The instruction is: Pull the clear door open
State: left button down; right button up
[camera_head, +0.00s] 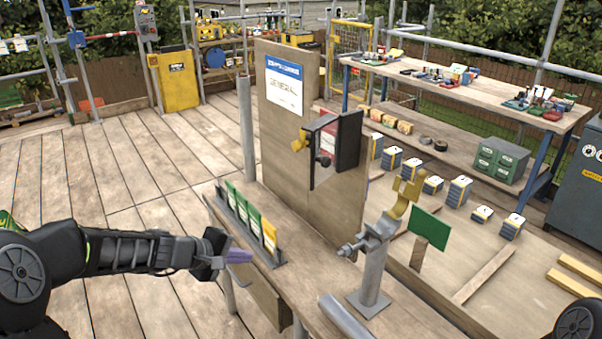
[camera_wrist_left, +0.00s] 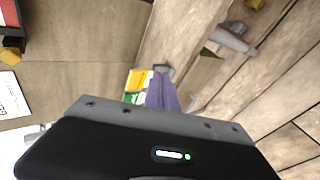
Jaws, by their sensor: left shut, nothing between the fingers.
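A dark box (camera_head: 348,142) is mounted on the upright wooden board (camera_head: 283,130). A clear door (camera_head: 324,160) shows as a see-through pane at its left side; I cannot tell whether it is closed or ajar. A yellow piece (camera_head: 299,141) and a dark round knob sit by the pane. My left gripper (camera_head: 238,256) has purple fingers, shut and empty, above the bench, below and left of the box and apart from it. In the left wrist view the fingers (camera_wrist_left: 164,92) are together, and part of the box (camera_wrist_left: 10,28) shows at the upper left corner. My right gripper is out of view.
A rack of green and yellow cards (camera_head: 250,224) stands on the bench close to my left gripper. A grey metal post (camera_head: 374,275) with a clamp and a yellow top stands in front of the board. A grey tube (camera_head: 345,318) lies at the bench front.

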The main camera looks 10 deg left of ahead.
pick_arm(q)
notch_tip(320, 180, up, 23)
jog(key=w+d+m+t+h, duration=0.2)
jog(key=t+h, duration=0.3)
jog(key=h, duration=0.1)
jog(key=shift+w+d+r, duration=0.15)
jog(key=shift+w+d, duration=0.1)
jog(key=shift+w, duration=0.15)
jog(key=shift+w+d, duration=0.1)
jog(key=p, duration=0.5)
send_near(325, 153)
jog(key=w+d, duration=0.2)
jog(key=w, duration=0.2)
jog(key=shift+a+f, duration=0.15)
jog(key=shift+f, duration=0.15)
